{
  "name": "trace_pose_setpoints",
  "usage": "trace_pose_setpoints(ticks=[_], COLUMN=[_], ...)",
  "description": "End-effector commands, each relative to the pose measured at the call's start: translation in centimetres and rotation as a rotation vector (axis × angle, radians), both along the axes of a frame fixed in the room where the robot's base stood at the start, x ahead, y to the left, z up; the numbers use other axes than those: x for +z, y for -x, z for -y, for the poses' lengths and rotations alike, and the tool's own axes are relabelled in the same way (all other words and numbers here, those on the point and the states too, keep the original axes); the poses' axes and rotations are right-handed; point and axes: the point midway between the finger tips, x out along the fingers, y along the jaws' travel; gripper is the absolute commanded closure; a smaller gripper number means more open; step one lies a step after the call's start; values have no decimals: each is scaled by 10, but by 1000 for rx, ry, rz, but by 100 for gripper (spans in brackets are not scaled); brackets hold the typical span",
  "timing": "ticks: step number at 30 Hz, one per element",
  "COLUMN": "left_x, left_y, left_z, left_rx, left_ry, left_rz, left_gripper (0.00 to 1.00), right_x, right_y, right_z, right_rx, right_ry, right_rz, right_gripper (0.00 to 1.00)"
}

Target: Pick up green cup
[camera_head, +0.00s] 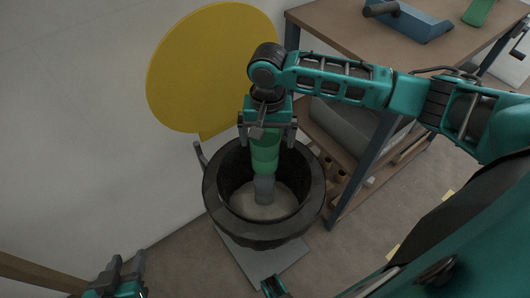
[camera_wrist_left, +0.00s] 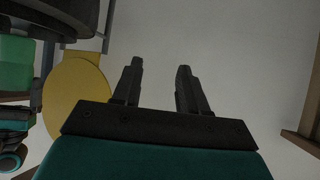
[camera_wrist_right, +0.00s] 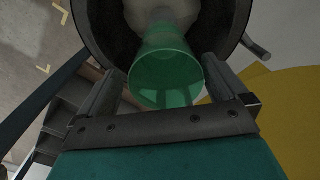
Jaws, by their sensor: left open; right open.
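The green cup (camera_head: 265,158) is upright inside the mouth of a black bucket (camera_head: 222,205), above a grey cylindrical piece (camera_head: 264,189). My right gripper (camera_head: 267,143) is open directly above it, one finger on each side of its upper part. In the right wrist view the green cup (camera_wrist_right: 166,78) shows its round end between the open fingers (camera_wrist_right: 163,88); gaps show on both sides. My left gripper (camera_head: 124,264) is open and empty at the lower left, away from the bucket; the left wrist view shows its fingers apart (camera_wrist_left: 160,75).
The bucket holds pale material (camera_head: 282,203) and stands on a grey plate (camera_head: 262,262). A yellow disc (camera_head: 205,65) is behind it against the pale wall. A wooden table (camera_head: 345,22) with blue legs and a lower shelf stands at the right. Floor shows right of the bucket.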

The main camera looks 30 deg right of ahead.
Motion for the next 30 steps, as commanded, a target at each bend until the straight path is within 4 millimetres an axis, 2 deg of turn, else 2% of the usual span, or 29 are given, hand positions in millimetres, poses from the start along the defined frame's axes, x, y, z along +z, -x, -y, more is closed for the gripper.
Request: trace_pose_setpoints(ticks=[4, 8, 16, 30], left_x=[-9, -8, -2, -4], left_y=[0, -3, -8, -6], left_z=[3, 7, 8, 7], left_rx=[-7, -14, -15, -13], left_ry=[5, 12, 12, 12], left_rz=[-5, 1, 12, 10], left_gripper=[57, 57, 57, 57], right_x=[-24, -42, -45, -45], right_y=[-2, -3, -2, -3], right_z=[-4, -4, -5, -4], right_rx=[0, 0, 1, 1], right_ry=[1, 1, 1, 1], right_rz=[-1, -1, 1, 1], right_gripper=[0, 0, 0, 45])
